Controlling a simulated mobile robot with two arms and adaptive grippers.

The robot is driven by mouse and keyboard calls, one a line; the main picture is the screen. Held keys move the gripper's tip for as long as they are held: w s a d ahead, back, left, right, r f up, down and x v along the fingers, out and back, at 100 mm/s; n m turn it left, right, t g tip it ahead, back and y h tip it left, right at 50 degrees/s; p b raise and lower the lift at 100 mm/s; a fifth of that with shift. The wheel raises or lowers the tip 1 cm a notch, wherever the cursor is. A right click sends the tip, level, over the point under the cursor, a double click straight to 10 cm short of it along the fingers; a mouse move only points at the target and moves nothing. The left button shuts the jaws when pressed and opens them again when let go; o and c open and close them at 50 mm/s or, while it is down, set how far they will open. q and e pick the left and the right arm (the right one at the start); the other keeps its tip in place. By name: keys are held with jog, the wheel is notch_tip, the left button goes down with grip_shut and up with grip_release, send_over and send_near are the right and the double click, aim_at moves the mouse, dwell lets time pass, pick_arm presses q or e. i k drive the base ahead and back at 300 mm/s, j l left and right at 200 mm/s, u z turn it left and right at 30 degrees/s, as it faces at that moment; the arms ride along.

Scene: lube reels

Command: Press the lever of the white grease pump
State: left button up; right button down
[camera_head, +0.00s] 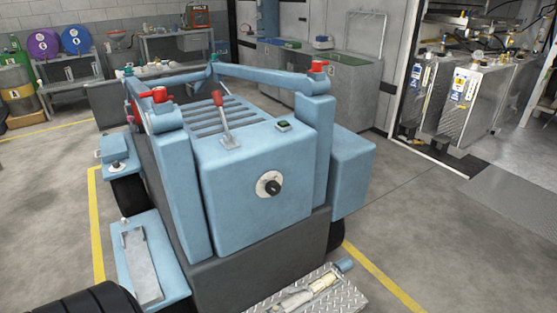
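No gripper of mine shows in this view. I cannot pick out a white grease pump with certainty. A pale, slender object (309,292) lies on a tread plate at the bottom edge, too partly seen to name. A small red-and-white item (117,40) stands at the back left, too small to make out. A lever (222,117) with a red grip stands upright on top of a blue wheeled machine (237,185) in the middle.
The blue machine fills the centre, with a round black knob on its front. Blue and purple reels (43,44) and a workbench (178,45) stand at the back left. Metal tanks (470,100) stand at the right. The grey floor (440,225) at right is clear.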

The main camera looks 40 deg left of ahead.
aim_at(296, 289)
jog(key=i+j+u, duration=0.1)
jog(key=i+u, duration=0.2)
jog(key=u, duration=0.15)
jog(key=i+u, duration=0.3)
jog(key=u, duration=0.15)
jog(key=i+l+u, duration=0.1)
jog(key=i+u, duration=0.2)
jog(key=u, duration=0.15)
